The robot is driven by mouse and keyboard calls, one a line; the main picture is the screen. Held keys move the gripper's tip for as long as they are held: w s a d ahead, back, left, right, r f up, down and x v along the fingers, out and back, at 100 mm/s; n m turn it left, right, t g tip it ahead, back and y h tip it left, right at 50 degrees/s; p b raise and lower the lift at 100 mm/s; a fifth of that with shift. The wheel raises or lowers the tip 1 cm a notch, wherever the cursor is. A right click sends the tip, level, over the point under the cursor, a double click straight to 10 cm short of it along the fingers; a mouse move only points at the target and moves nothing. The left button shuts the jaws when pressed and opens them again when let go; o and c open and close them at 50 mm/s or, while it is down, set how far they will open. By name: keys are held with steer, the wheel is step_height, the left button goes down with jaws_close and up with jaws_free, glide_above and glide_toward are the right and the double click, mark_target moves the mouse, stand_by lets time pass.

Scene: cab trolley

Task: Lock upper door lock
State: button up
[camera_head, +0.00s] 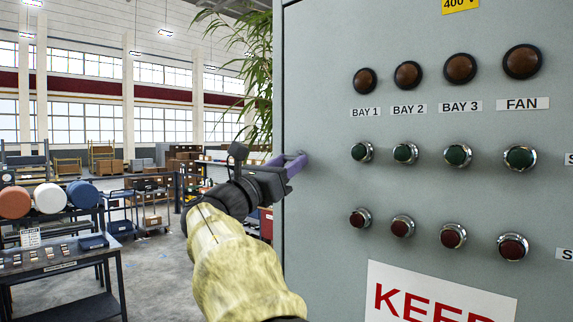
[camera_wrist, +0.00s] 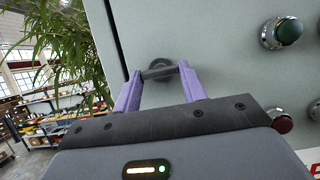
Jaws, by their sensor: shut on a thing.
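The grey cabinet door (camera_head: 330,200) fills the right of the head view. The upper door lock (camera_wrist: 160,68) is a dark round knob with a bar-shaped handle, near the door's left edge in the wrist view. My gripper (camera_head: 300,160) reaches the door's left edge from the left, with its purple fingers at the door face. In the wrist view my gripper (camera_wrist: 158,74) has one finger at each end of the lock's handle, shut on it. The handle lies roughly level across the picture, slightly tilted. In the head view the fingers hide the lock.
Green push buttons (camera_head: 405,153), red push buttons (camera_head: 403,226) and brown lamps (camera_head: 408,75) stick out of the door right of my gripper. A leafy plant (camera_head: 258,70) stands close behind the cabinet's left edge. A workbench (camera_head: 60,265) stands at the left, with open floor beyond.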

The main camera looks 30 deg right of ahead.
steer(key=shift+m+g+b, duration=0.4)
steer(key=shift+m+b, duration=0.1)
steer(key=shift+m, duration=0.3)
steer(key=m+g, duration=0.1)
steer(key=m, duration=0.2)
steer(key=m+g+b, duration=0.1)
steer(key=m+g, duration=0.1)
steer(key=m, duration=0.1)
steer(key=m+g, duration=0.2)
steer(key=m, duration=0.2)
steer(key=shift+w+a+r+b, duration=0.1)
steer(key=shift+w+r+b, duration=0.1)
steer(key=shift+w+b, duration=0.2)
steer(key=m, duration=0.2)
steer(key=m+g+y+p, duration=0.1)
steer(key=m, duration=0.1)
steer(key=m+g+p, duration=0.1)
steer(key=m, duration=0.1)
steer(key=shift+r+m+y, duration=0.3)
steer(key=m+y+p, duration=0.1)
steer(key=m+p, duration=0.1)
steer(key=m, duration=0.1)
steer(key=shift+w+g, duration=0.1)
steer(key=shift+g, duration=0.2)
steer(key=shift+a+m+y+p, duration=0.1)
steer(key=shift+m+y+p, duration=0.25)
steer(key=shift+m, duration=0.25)
steer(key=o, duration=1)
